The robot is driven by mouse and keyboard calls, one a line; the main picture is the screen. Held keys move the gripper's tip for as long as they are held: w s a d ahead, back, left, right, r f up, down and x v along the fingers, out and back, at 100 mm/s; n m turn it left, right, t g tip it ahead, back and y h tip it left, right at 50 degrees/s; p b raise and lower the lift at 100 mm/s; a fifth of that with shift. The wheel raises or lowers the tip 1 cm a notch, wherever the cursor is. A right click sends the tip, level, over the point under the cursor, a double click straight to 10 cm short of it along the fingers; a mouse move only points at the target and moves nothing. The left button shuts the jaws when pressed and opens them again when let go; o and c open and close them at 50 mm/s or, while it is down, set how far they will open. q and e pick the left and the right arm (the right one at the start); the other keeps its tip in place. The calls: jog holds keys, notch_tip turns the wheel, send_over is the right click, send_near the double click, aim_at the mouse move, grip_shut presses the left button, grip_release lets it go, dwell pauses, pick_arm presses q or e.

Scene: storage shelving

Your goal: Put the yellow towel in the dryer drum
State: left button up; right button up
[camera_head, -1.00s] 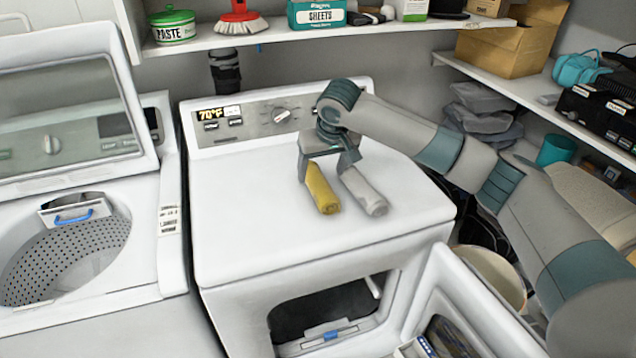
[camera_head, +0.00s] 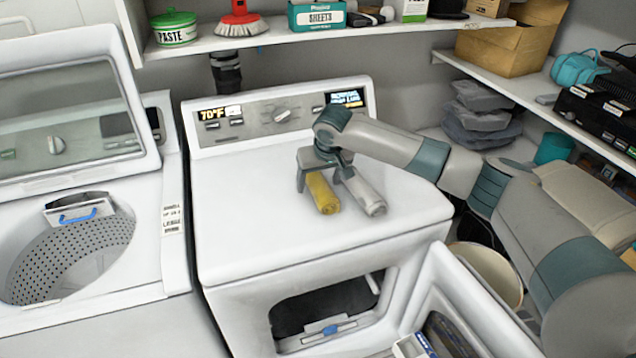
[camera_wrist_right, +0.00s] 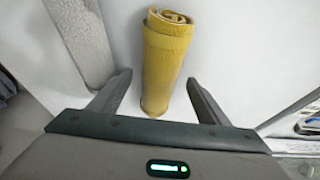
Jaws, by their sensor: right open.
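The rolled yellow towel (camera_head: 322,193) lies on top of the dryer (camera_head: 240,215), beside a rolled grey-white towel (camera_head: 365,193). My right gripper (camera_head: 317,180) is open, with its fingers down around the rear end of the yellow towel. In the right wrist view the yellow towel (camera_wrist_right: 167,60) runs between the two open fingertips (camera_wrist_right: 158,88), with a gap on each side. The grey-white towel (camera_wrist_right: 80,40) lies outside the left finger. The dryer drum opening (camera_head: 320,308) shows dark at the front below, with the dryer door (camera_head: 465,300) swung open to the right. My left gripper is not in view.
A washer with its lid up (camera_head: 70,130) stands at the left. A shelf (camera_head: 290,36) with boxes and a paste tin runs above the dryer. A bin (camera_head: 490,270) stands behind the open door. The dryer top's left half is clear.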

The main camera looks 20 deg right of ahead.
aim_at(317, 177)
jog(key=shift+f, duration=0.15)
dwell(0.3)
jog(key=c, duration=1.3)
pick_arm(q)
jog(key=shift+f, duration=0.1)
pick_arm(e)
jog(key=shift+r+b, duration=0.45)
jog(key=shift+r, duration=0.3)
notch_tip(317, 177, up, 2)
jog(key=shift+w+r+b, duration=0.1)
jog(key=shift+r+b, duration=0.1)
jog(key=shift+b, duration=0.4)
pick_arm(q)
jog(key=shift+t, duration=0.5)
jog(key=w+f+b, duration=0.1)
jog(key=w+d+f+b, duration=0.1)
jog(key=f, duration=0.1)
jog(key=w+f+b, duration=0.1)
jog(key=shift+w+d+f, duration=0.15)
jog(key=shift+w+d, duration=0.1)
pick_arm(e)
jog(key=s+d+r, duration=0.2)
jog(key=s, duration=0.1)
jog(key=s+d+r, duration=0.2)
jog(key=s, duration=0.1)
jog(key=s+d+r, duration=0.3)
jog(key=shift+s+r, duration=0.1)
jog(key=shift+s, duration=0.1)
